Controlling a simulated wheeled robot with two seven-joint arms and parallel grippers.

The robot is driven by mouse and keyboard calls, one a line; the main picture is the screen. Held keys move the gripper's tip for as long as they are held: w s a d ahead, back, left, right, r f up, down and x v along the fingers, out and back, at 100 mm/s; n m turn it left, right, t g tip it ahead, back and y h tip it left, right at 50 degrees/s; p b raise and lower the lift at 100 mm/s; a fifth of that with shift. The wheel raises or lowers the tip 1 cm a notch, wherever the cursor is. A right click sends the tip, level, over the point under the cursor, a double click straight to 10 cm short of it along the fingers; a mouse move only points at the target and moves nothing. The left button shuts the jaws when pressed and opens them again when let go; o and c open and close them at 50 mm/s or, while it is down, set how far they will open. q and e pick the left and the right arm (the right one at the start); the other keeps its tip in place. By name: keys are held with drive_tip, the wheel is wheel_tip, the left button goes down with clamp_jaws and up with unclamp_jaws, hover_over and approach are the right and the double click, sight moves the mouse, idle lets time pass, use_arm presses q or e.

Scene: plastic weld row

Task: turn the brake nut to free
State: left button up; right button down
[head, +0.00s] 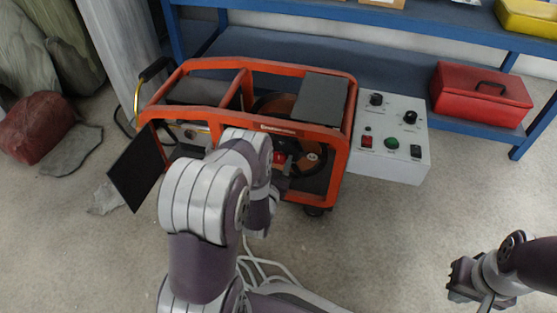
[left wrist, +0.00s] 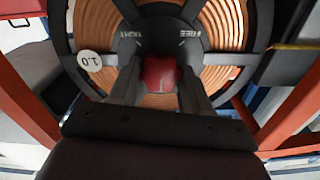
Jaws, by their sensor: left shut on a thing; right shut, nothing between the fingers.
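The brake nut (left wrist: 160,72) is a red knob at the hub of a spool wound with copper-coloured wire (left wrist: 222,20) in the left wrist view. My left gripper (left wrist: 160,82) is shut on it, with one dark finger on each side. The hub has the words TIGHT, at the left, and FREE, at the right, both upside down in this view. I cannot tell which word the nut points to. In the head view my left arm reaches into the orange frame and hides most of the hub. My right gripper (head: 466,281) is shut and empty over the floor at the lower right.
The orange-framed machine (head: 352,100) has a black panel (head: 136,168) at its left and a grey control box (head: 400,168) with knobs and buttons at its right. A red toolbox (head: 480,94) sits on the blue shelf behind. The floor at the right is clear.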

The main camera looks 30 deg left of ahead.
use_arm(q)
drive_tip(key=shift+n, duration=0.3)
drive_tip(key=n+p, duration=0.2)
drive_tip(key=shift+r+n, duration=0.1)
drive_tip(key=shift+n, duration=0.3)
drive_tip(key=n+p, duration=0.1)
drive_tip(key=n, duration=0.2)
drive_tip(key=shift+a+n, duration=0.1)
drive_tip(key=shift+n, duration=0.2)
drive_tip(key=n+p, duration=0.2)
drive_tip(key=n, duration=0.1)
drive_tip(key=shift+n, duration=0.3)
drive_tip(key=n+p, duration=0.1)
drive_tip(key=n, duration=0.3)
drive_tip(key=shift+s+a+n, duration=0.1)
drive_tip(key=shift+n, duration=0.2)
drive_tip(key=n, duration=0.2)
drive_tip(key=n+p, duration=0.1)
drive_tip(key=n, duration=0.1)
drive_tip(key=n+p, duration=0.1)
drive_tip(key=n, duration=0.1)
drive_tip(key=shift+f, duration=0.3)
drive_tip(key=n+p, duration=0.1)
drive_tip(key=n, duration=0.4)
drive_tip(key=shift+f+n, duration=0.15)
drive_tip(key=shift+n, duration=0.25)
drive_tip(key=shift+p, duration=0.3)
drive_tip(key=o, duration=1)
